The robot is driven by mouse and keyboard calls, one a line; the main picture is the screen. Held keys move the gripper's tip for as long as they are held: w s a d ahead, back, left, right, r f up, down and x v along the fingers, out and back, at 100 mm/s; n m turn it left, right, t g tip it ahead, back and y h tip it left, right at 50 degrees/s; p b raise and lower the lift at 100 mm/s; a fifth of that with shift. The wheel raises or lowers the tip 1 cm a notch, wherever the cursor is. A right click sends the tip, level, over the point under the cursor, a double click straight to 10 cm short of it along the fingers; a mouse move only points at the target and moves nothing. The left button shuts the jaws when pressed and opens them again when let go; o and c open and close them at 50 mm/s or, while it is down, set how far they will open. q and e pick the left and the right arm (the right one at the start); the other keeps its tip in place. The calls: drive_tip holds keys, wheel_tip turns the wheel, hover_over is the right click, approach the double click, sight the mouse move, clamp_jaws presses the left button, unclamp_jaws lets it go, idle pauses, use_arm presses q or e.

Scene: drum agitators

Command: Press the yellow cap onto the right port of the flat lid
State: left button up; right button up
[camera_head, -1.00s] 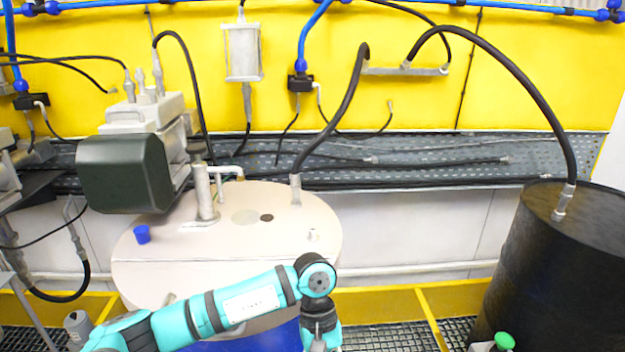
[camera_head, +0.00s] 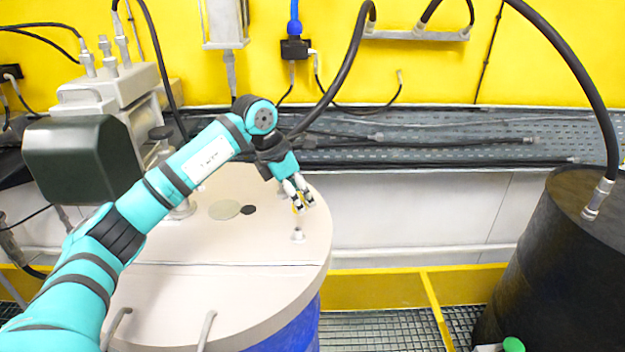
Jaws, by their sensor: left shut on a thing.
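The flat lid (camera_head: 230,285) is a pale, round drum top on a blue drum (camera_head: 300,325). The right port (camera_head: 297,235) is a small whitish stub near the lid's right edge. My left gripper (camera_head: 302,205) is shut on the small yellow cap (camera_head: 296,208), which shows only in part between the fingers. The cap is just above the port in the picture; a small gap seems to lie between them. Whether the cap is lined up with the port in depth I cannot tell. My right gripper is not in view.
A dark motor unit (camera_head: 80,160) stands over the lid's left side. A black hose (camera_head: 345,75) hangs down behind my left wrist. A black drum (camera_head: 555,265) stands at the right. A yellow rail (camera_head: 385,290) runs between the drums.

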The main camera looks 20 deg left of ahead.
sight(294, 210)
use_arm(q)
drive_tip(key=shift+w+a, duration=0.15)
drive_tip(key=shift+w, duration=0.15)
drive_tip(key=shift+s+r, duration=0.1)
drive_tip(key=shift+s, duration=0.2)
drive_tip(key=shift+s+b, duration=0.5)
drive_tip(key=shift+s, duration=0.45)
drive_tip(key=shift+f+b, duration=0.55)
drive_tip(key=shift+f, duration=0.4)
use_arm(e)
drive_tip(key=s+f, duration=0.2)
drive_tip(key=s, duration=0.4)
use_arm(q)
drive_tip(key=shift+w+f+b, duration=0.4)
drive_tip(key=shift+w+f, duration=0.05)
drive_tip(key=shift+f, duration=0.5)
drive_tip(key=shift+s, duration=0.2)
drive_tip(key=shift+f+b, duration=0.3)
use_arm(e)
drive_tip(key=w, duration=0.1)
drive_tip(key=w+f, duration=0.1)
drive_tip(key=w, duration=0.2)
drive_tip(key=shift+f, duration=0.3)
use_arm(q)
drive_tip(key=shift+f, duration=0.15)
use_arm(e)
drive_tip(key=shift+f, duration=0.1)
